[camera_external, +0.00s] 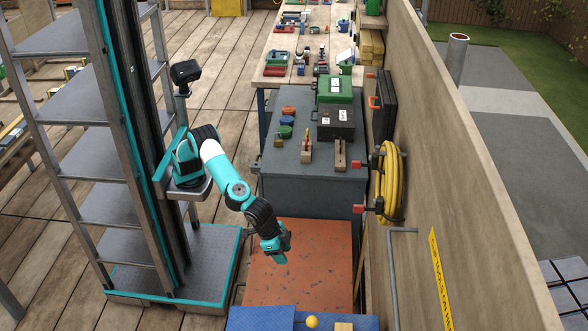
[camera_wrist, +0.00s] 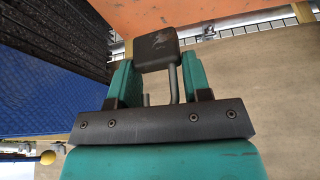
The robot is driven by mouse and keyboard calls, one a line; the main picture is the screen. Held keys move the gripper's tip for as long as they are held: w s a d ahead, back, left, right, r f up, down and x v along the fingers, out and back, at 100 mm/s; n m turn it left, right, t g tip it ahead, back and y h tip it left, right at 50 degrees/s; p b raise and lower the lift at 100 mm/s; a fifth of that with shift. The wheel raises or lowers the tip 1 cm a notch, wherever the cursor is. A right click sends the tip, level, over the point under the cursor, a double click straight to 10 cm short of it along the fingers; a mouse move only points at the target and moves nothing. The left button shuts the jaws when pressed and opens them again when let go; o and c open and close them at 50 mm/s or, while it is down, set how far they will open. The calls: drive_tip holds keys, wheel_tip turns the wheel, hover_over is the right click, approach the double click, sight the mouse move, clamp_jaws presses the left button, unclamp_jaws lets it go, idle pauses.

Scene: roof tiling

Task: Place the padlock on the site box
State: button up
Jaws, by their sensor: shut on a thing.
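The padlock (camera_wrist: 158,48) has a dark, worn body and a grey metal shackle. In the wrist view it sits at the tips of my gripper (camera_wrist: 158,78), with the shackle between the teal fingers, which are shut on it. In the external view my gripper (camera_external: 279,252) is over the orange surface, pointing down; the padlock cannot be made out clearly there. The site box (camera_external: 300,185) appears to be the large dark grey chest beyond the gripper, with its flat top carrying several items. My gripper is in front of the chest, apart from it.
The chest top holds a green case (camera_external: 334,90), a black case (camera_external: 335,122), small coloured items and two wooden-based tools. A wall (camera_external: 450,180) with a yellow hose coil (camera_external: 391,185) runs along the right. The orange surface (camera_external: 320,265) is mostly clear. Blue material (camera_external: 262,319) lies in front.

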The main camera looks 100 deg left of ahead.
drive_tip(key=shift+m, duration=0.5)
drive_tip(key=d+f+b, duration=0.1)
drive_tip(key=f, duration=0.4)
drive_tip(key=s+d+f+b, duration=0.1)
drive_tip(key=f, duration=0.4)
drive_tip(key=s+d+f+b, duration=0.1)
drive_tip(key=f, duration=0.5)
drive_tip(key=shift+b, duration=0.35)
drive_tip(key=shift+f+b, duration=0.4)
drive_tip(key=shift+f, duration=2.05)
drive_tip(key=o, duration=1)
drive_tip(key=shift+f, duration=0.15)
